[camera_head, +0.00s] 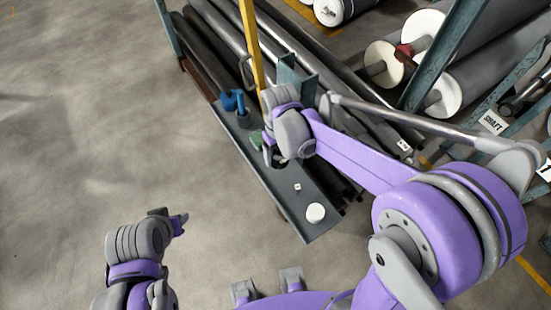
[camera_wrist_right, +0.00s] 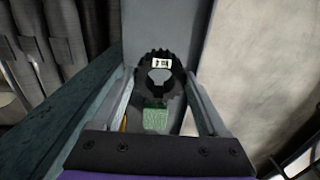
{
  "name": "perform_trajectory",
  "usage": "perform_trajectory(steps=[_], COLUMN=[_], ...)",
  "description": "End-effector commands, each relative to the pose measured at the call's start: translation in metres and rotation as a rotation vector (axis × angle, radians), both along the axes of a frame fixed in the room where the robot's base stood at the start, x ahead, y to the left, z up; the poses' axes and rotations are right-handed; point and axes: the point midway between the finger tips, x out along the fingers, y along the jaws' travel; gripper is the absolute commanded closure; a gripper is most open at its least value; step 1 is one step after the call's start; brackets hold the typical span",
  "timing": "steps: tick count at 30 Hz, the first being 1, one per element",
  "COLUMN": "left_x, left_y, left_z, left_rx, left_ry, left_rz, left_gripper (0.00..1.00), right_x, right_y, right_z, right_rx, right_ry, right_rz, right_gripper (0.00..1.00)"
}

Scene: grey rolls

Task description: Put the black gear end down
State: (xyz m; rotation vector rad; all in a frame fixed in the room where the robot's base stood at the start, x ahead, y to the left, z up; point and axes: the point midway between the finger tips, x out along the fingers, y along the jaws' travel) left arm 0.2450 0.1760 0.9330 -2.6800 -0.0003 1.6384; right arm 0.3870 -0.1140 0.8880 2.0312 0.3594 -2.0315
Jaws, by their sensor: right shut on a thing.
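The black gear end (camera_wrist_right: 160,86) is a toothed ring with a central hole and a small white label, seen in the right wrist view. It sits between the two fingers of my right gripper (camera_wrist_right: 158,100), which is shut on it. In the head view my right gripper (camera_head: 268,153) is over the grey shelf (camera_head: 305,212), and it mostly hides the gear. I cannot tell whether the gear touches the shelf. My left gripper (camera_head: 180,222) is over the floor at lower left, away from the shelf; its jaw opening is unclear.
A green block (camera_wrist_right: 155,118) is just below the gear in the wrist view. A blue object (camera_head: 232,101) stands farther along the shelf. A white disc (camera_head: 316,213) and a small labelled piece lie at its near end. A yellow post (camera_head: 250,45) and long rolls (camera_head: 215,50) are behind.

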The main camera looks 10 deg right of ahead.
Motion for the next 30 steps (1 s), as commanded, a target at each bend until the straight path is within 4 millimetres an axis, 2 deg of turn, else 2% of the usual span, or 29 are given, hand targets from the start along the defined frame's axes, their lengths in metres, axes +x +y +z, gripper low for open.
perform_trajectory(steps=[11, 23, 24, 27, 30], left_x=[-0.002, -0.002, -0.002, -0.002, -0.002], left_y=[0.0, 0.0, 0.0, 0.0, 0.0], left_z=[-0.005, -0.008, -0.007, -0.007, -0.007], left_rx=[0.0, 0.0, 0.0, 0.0, 0.0], left_ry=[0.003, 0.005, 0.004, 0.004, 0.004], left_rz=[0.0, 0.0, 0.0, 0.0, 0.0], left_gripper=[0.59, 0.59, 0.59, 0.59, 0.59], right_x=[0.001, 0.0, 0.0, 0.0, 0.0], right_y=[0.0, 0.0, 0.0, 0.0, 0.0], right_z=[-0.044, -0.05, -0.049, -0.049, -0.049], right_rx=[0.0, 0.0, 0.0, 0.0, 0.0], right_ry=[0.0, 0.0, 0.0, 0.0, 0.0], right_rz=[0.0, 0.0, 0.0, 0.0, 0.0], right_gripper=[1.0, 1.0, 0.17, 0.0, 0.0])
